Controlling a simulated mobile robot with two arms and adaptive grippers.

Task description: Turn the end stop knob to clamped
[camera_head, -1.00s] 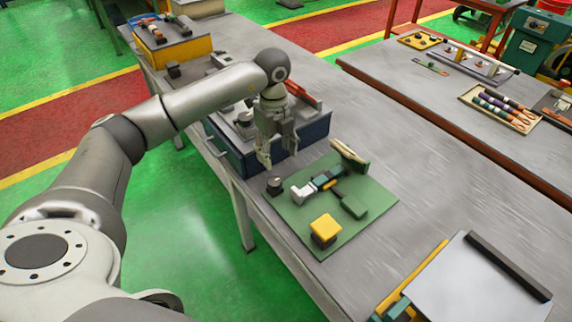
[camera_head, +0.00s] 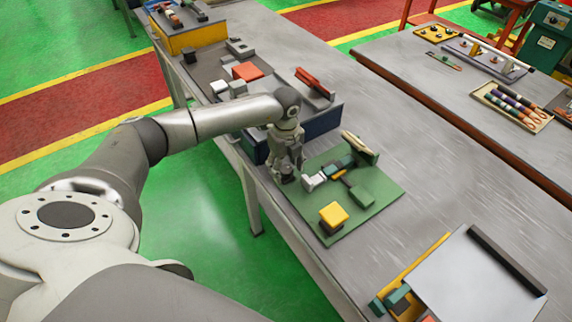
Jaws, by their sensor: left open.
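My left gripper (camera_head: 285,172) points down at the left corner of a green board (camera_head: 342,226) on the grey bench. A small dark knob stood at that corner; now the gripper's fingers are around or right over it and mostly hide it. I cannot tell whether they touch it, nor which way the knob is turned. The gripper is open. Beside it on the board are a white piece (camera_head: 314,181), a dark green bar and a green block (camera_head: 361,195). A yellow-topped block (camera_head: 333,214) is at the front. My right gripper is not in view.
A dark blue box (camera_head: 322,121) with a red-handled tool stands just behind the gripper. A tan-edged upright piece (camera_head: 358,146) rises at the board's back. A silver plate (camera_head: 480,278) is at the lower right. The bench right of the board is clear.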

